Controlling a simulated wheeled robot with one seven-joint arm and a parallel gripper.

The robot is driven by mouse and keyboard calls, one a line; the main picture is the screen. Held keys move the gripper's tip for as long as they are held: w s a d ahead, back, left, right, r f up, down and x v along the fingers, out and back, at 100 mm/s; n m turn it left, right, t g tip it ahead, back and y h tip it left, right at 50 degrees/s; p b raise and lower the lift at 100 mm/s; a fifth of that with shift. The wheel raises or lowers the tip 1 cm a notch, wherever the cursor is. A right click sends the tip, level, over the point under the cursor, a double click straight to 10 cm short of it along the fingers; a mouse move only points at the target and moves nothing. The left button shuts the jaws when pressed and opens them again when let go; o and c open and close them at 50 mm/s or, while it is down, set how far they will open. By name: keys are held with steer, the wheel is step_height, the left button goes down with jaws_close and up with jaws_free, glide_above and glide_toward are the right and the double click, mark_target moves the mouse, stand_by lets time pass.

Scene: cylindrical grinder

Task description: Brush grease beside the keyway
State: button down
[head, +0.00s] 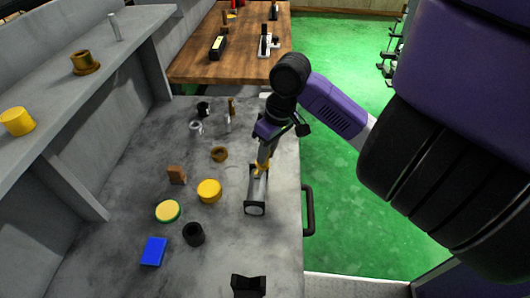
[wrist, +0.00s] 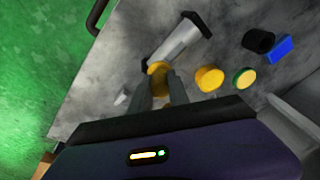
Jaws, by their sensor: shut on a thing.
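A grey metal shaft (head: 257,192) lies on the grey bench near its right edge, with dark end supports; it also shows in the wrist view (wrist: 175,40). I cannot make out the keyway. My gripper (head: 261,160) points down over the shaft's far end. In the wrist view its fingers (wrist: 161,80) are shut on a small yellow-brown thing, seemingly the brush (wrist: 157,67). The brush's tip is hidden, so I cannot tell whether it touches the shaft. A yellow round tin (head: 209,190) and a green-rimmed tin with a yellow top (head: 167,211) stand left of the shaft.
A blue block (head: 153,251), a black cup (head: 193,234), a brown block (head: 177,175) and a brass ring (head: 219,154) are on the bench. Several small parts stand farther back. A raised shelf (head: 60,110) runs along the left. A black handle (head: 308,209) sticks out at right.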

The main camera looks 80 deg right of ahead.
steer(key=shift+w, duration=0.3)
steer(key=shift+r+p, duration=2.2)
steer(key=shift+r, duration=0.85)
